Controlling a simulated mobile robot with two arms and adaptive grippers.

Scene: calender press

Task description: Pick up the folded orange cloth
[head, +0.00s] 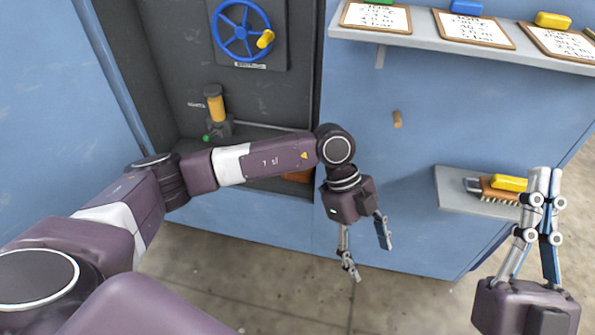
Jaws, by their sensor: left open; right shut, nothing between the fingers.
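A small orange-brown patch (297,176) shows on the floor of the dark recess, just under my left forearm. It is mostly hidden by the arm, so I cannot tell for sure that it is the folded orange cloth. My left gripper (368,258) hangs down in front of the blue panel, right of and lower in the picture than the patch. It is open and empty, with its fingers apart. My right gripper (548,175) points up at the lower right, shut and empty, far from the patch.
A blue handwheel (241,30) with a yellow knob and a yellow-topped fitting (215,105) are in the recess. A small shelf (455,194) at right holds a brush (497,192) and a yellow block (509,183). An upper shelf (425,42) holds clipboards. The floor (420,300) in front is clear.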

